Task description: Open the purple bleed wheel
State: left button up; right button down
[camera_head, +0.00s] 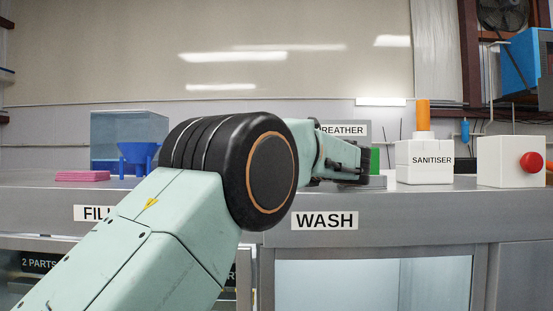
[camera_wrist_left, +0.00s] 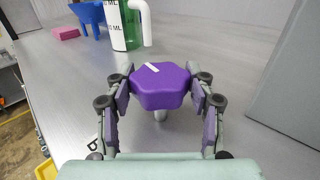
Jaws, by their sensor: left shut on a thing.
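The purple bleed wheel (camera_wrist_left: 162,87) is a lobed knob with a white stripe on its top, in the middle of the left wrist view. It sits on a short pale stem (camera_wrist_left: 160,115) above the grey metal counter. My left gripper (camera_wrist_left: 163,98) is shut on the wheel, with one finger against each side. In the head view my left arm reaches in from the left and my left gripper (camera_head: 352,174) is low over the counter, below the BREATHER sign. The wheel is hidden there. My right gripper is not in view.
A green jug (camera_wrist_left: 124,28) with a white handle stands just behind the wheel. The SANITISER box (camera_head: 424,160) and a red-button box (camera_head: 511,162) stand right. A grey panel (camera_wrist_left: 292,80) rises right of the wheel.

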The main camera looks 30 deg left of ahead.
pick_arm(q)
jog(key=shift+a+f, duration=0.1)
jog(key=shift+f, duration=0.15)
jog(key=o, duration=1.2)
jog(key=shift+w+a, duration=0.1)
jog(key=shift+a, duration=0.05)
jog(key=shift+r, duration=0.1)
jog(key=shift+d+r, duration=0.1)
jog(key=shift+d, duration=0.5)
jog(key=v, duration=0.7)
jog(key=shift+a, duration=0.25)
jog(key=shift+a, duration=0.1)
